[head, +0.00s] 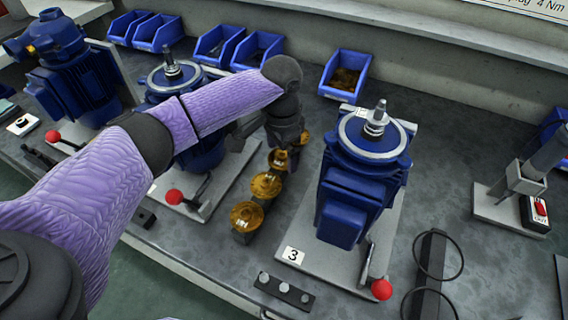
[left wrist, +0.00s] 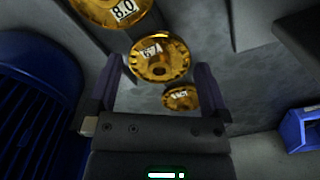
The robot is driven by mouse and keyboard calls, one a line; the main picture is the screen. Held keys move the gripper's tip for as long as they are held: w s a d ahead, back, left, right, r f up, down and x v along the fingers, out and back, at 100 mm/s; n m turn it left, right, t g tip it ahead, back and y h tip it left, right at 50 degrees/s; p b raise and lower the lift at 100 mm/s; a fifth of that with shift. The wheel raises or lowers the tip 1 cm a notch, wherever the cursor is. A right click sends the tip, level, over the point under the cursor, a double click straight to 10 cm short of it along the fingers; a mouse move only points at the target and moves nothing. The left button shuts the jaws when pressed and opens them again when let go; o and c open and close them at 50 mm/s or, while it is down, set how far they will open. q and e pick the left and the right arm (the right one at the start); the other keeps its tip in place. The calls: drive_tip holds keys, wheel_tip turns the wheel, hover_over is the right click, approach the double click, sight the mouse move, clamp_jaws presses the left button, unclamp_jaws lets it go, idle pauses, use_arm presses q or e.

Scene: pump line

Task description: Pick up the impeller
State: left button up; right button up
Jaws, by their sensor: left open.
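Several brass impellers stand in a row on small dark stands on the bench. In the head view the nearest impeller (head: 246,216) and the one behind it (head: 265,185) show clearly. A farther impeller (head: 278,160) is partly hidden by my left gripper (head: 287,140), which points down over the far end of the row. In the left wrist view my left gripper (left wrist: 159,68) is open and empty. A labelled impeller (left wrist: 160,58) shows between its fingers, seemingly beyond the tips. An impeller marked 8.0 (left wrist: 112,8) is at the top, and a smaller one (left wrist: 180,97) is lower right. My right gripper is not in view.
A blue pump motor (head: 345,195) on a plate marked 3 stands right of the row. Another blue motor (head: 200,150) is close on the left, with a red-knobbed lever (head: 174,197). Blue bins (head: 345,75) line the back. Bench at the right is partly clear.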

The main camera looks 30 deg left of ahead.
use_arm(q)
drive_tip(key=shift+f, duration=0.2)
drive_tip(key=shift+c, duration=0.7)
drive_tip(key=c, duration=0.9)
drive_tip(key=shift+o, duration=0.2)
drive_tip(key=shift+r, duration=0.1)
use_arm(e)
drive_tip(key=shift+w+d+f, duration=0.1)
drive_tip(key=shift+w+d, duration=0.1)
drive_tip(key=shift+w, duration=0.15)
